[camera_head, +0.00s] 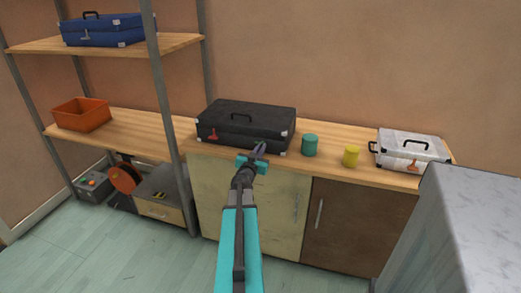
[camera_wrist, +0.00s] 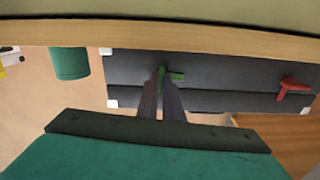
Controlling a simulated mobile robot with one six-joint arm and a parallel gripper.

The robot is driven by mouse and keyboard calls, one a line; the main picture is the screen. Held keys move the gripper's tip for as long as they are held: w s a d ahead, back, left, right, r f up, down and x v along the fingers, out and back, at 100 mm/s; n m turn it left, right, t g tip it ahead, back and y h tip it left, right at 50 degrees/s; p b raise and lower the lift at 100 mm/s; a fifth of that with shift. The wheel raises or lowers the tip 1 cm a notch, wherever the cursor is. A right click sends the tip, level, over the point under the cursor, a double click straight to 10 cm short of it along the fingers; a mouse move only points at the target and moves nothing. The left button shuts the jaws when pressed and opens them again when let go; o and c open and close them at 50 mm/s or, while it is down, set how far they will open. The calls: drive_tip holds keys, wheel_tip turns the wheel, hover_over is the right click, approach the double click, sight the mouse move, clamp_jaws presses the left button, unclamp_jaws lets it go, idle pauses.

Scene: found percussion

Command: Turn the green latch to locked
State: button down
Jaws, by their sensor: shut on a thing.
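The black case (camera_head: 244,118) lies closed on the counter. Its front also shows in the wrist view (camera_wrist: 225,72), which is upside down. The green latch (camera_wrist: 177,77) is on the case front, between and just beside my fingertips. My gripper (camera_head: 261,148) reaches the right part of the case front and hides the green latch in the head view. In the wrist view my gripper (camera_wrist: 161,78) is shut on the green latch. A red latch (camera_wrist: 295,86) is on the same front, apart from my fingers; it also shows in the head view (camera_head: 213,136).
A teal canister (camera_head: 309,146) and a yellow one (camera_head: 351,156) stand right of the case, then a silver case (camera_head: 411,150). A shelf post (camera_head: 168,95) rises on the left. A grey block (camera_head: 475,225) is at the right front. The counter edge is close to my gripper.

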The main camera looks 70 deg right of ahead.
drive_tip(key=m, duration=0.4)
drive_tip(key=shift+s+d+m, duration=0.1)
drive_tip(key=shift+m, duration=0.2)
drive_tip(key=m+b, duration=0.2)
drive_tip(key=m, duration=0.3)
drive_tip(key=shift+s+f+m, duration=0.1)
drive_tip(key=shift+m, duration=0.2)
drive_tip(key=m+b, duration=0.2)
drive_tip(key=m, duration=0.2)
drive_tip(key=shift+m+b, duration=0.8)
drive_tip(key=shift+m, duration=0.6)
drive_tip(key=c, duration=2)
unclamp_jaws()
drive_tip(key=shift+o, duration=0.4)
drive_tip(key=shift+f, duration=0.1)
